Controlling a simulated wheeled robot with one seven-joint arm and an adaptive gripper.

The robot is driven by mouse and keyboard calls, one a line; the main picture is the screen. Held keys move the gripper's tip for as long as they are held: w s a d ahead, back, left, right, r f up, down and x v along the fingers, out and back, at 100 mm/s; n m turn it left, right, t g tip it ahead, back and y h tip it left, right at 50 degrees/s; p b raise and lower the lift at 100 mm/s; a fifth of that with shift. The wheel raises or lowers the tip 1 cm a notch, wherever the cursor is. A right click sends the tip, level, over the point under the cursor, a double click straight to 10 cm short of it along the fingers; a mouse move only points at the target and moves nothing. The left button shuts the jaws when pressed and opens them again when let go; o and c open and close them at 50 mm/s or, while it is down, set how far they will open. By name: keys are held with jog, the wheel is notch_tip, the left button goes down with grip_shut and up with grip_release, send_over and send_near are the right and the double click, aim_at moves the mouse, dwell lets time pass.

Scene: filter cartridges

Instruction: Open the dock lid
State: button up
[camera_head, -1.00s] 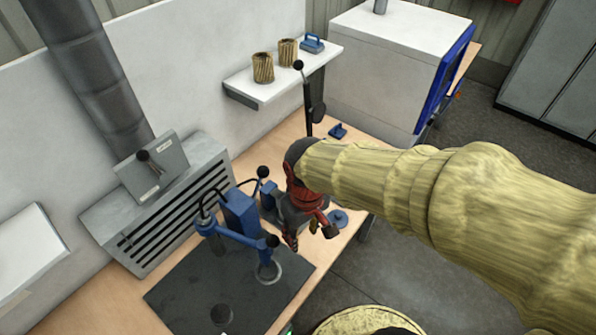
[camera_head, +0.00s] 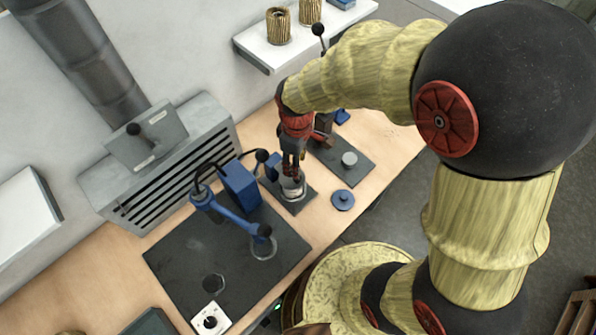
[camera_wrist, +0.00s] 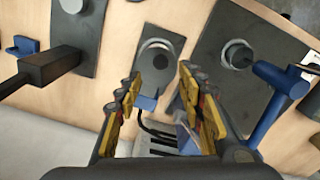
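My gripper (camera_head: 292,174) points down over a small dark plate (camera_head: 305,200) with a pale round ring (camera_head: 293,188) on it. In the wrist view my gripper (camera_wrist: 163,92) has its two yellow-padded fingers wide apart with nothing between them. The same ring (camera_wrist: 160,45) lies just beyond the fingertips there, with a blue block (camera_wrist: 148,102) at the plate's near edge. In the head view a blue upright block (camera_head: 271,167) stands beside the plate. I cannot tell for certain which part is the dock lid; my gripper partly hides the ring.
A blue clamp stand (camera_head: 240,187) with black-knobbed arms rises from a large dark mat at left. A blue disc (camera_head: 343,200) and a plate with a grey knob (camera_head: 349,159) lie to the right. A shelf (camera_head: 300,42) holds cartridges. A grey slatted box (camera_head: 185,165) stands behind.

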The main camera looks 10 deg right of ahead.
notch_tip(320, 180, down, 7)
jog(key=shift+f+b, duration=0.15)
jog(key=shift+b, duration=0.25)
jog(key=shift+s, duration=0.1)
jog(key=shift+c, duration=0.3)
grip_shut()
dwell(0.6)
